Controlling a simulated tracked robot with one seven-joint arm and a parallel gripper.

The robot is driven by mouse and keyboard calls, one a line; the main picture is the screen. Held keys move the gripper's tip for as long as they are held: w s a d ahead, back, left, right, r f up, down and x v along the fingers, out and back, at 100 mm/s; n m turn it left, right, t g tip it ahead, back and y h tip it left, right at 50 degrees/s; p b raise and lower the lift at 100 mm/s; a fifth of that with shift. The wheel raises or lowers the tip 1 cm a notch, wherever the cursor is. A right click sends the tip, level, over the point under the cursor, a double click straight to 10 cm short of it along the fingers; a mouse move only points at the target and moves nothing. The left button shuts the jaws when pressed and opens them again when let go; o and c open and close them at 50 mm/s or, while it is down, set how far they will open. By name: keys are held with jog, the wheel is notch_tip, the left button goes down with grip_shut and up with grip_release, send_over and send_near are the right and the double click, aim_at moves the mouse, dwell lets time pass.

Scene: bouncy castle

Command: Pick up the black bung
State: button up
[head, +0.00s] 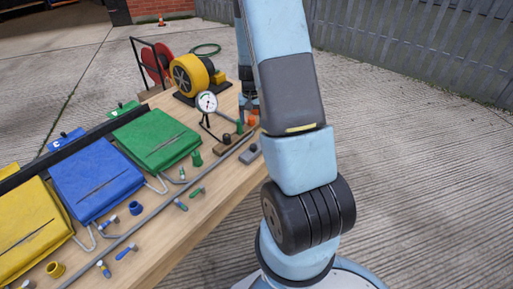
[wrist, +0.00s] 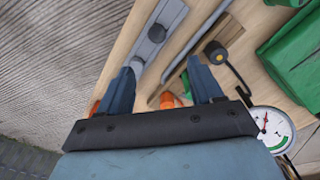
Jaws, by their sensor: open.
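A dark round stub, which looks like the black bung (wrist: 157,33), sits on a grey block (wrist: 174,14) in the wrist view. In the head view this bung (head: 254,147) is small, on the grey block near the bench's right edge. My gripper (wrist: 163,72) is open, with nothing between its two blue fingers. The bung lies beyond the fingertips, a little left of the middle between them. In the head view my gripper (head: 249,108) is over the bench's far right corner, partly hidden by my arm.
The dial gauge (wrist: 271,128) is close to the right finger. Orange pieces (wrist: 167,100) are near the gripper's base. Green, blue and yellow pads cover the bench's left side.

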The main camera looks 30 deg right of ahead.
aim_at(253, 145)
notch_tip(253, 145, down, 14)
jog(key=shift+d+r, duration=0.15)
dwell(0.7)
jog(key=shift+c, duration=0.4)
jog(key=c, duration=1.1)
